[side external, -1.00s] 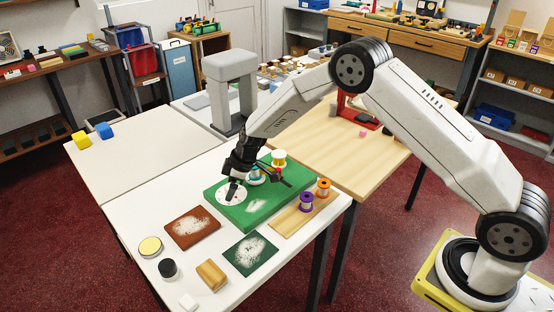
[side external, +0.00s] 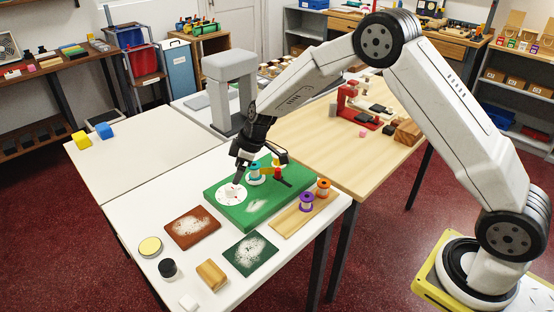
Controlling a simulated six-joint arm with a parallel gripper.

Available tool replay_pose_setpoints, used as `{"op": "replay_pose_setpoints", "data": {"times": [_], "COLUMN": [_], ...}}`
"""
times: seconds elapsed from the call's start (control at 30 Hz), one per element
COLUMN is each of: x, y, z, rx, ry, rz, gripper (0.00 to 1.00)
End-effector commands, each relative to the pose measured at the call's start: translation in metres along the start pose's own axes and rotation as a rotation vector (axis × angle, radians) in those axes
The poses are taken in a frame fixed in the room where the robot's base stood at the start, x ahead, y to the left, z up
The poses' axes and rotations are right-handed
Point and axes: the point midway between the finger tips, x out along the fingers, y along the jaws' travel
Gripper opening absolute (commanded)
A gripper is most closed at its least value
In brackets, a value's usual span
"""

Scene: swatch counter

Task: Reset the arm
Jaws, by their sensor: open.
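My gripper (side external: 260,168) is open above the green board (side external: 246,211), pointing down, with its fingers spread apart. Under its left finger a white piece (side external: 232,190) sits on a white disc on the board. A teal spool (side external: 255,170) stands on another white disc, below and between the fingers. A yellow piece (side external: 267,170) and a red piece (side external: 277,172) show beside it, partly hidden by the right finger. Nothing is visibly held between the fingers.
A wooden strip (side external: 291,223) holds a purple spool (side external: 306,202) and an orange spool (side external: 323,188). A brown swatch (side external: 192,228), green swatch (side external: 250,254), round tin (side external: 150,247), black cylinder (side external: 168,268) and wooden block (side external: 212,275) lie in front. A grey stand (side external: 229,82) rises behind.

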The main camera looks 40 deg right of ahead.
Motion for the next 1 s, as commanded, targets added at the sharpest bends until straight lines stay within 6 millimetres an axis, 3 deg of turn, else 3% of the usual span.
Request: {"op": "replay_pose_setpoints", "data": {"times": [0.2,0.67,1.0], "x": [-0.012,-0.015,-0.049], "y": [-0.001,-0.002,-0.024], "z": [0.000,0.002,0.032], "rx": [0.000,0.006,0.156], "ry": [-0.001,-0.004,-0.057], "rz": [-0.001,0.002,0.040], "gripper": [0.89,0.89,0.89]}}
